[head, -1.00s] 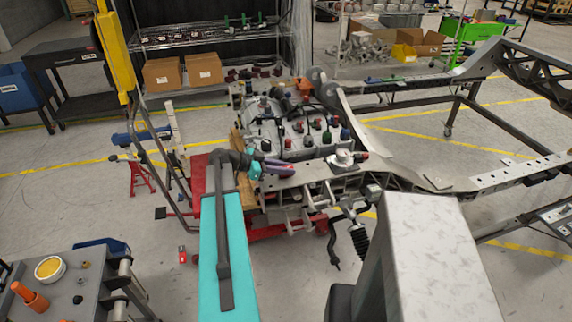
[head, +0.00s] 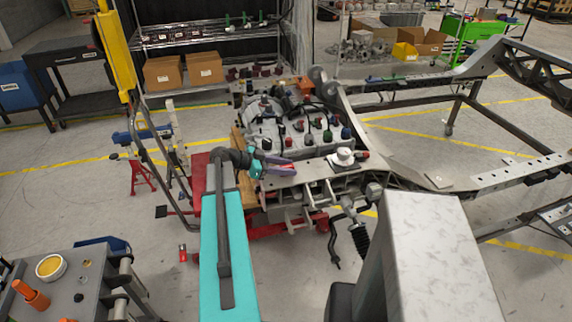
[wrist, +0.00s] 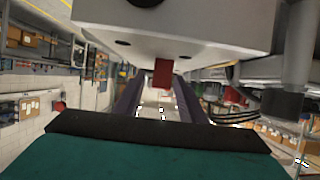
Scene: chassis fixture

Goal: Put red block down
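My gripper (head: 284,168) has purple fingers and reaches over the grey metal plate (head: 312,171) at the near side of the chassis fixture. The fingers stand apart. The red block (wrist: 162,74) is between them in the wrist view, with a gap showing on each side. In that view one end of the block meets a grey surface with holes (wrist: 180,30). In the head view only a thin red strip of the block shows between the fingers.
A round white part (head: 343,157) sits on the plate to the right of my gripper. An engine-like assembly (head: 290,125) with several coloured caps lies behind. A grey cart (head: 70,290) with an orange item stands at the lower left.

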